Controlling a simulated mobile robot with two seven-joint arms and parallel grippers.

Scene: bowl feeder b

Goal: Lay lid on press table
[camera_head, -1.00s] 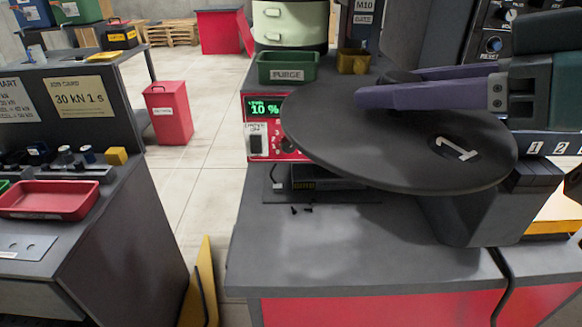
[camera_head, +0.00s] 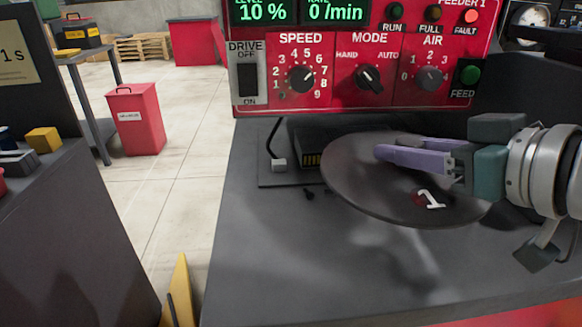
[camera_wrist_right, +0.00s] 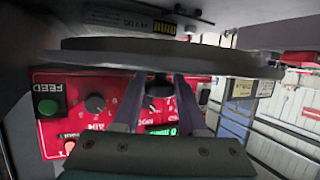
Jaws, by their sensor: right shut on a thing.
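A round dark lid (camera_head: 365,190) with a white number 1 is held slightly tilted over the grey table top (camera_head: 270,265) in the head view. A shadow lies on the table in front of it, so it seems to hover just above. My right gripper (camera_head: 383,154) comes in from the right with its purple fingers shut on the lid. In the right wrist view the lid (camera_wrist_right: 110,52) shows edge-on across the fingers (camera_wrist_right: 158,90). I cannot tell which surface is the press table. My left gripper is out of view.
A red Feeder 1 panel (camera_head: 335,110) with knobs and a lit display stands behind the lid. A red bin (camera_head: 135,120) stands on the floor. The table's front left is clear.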

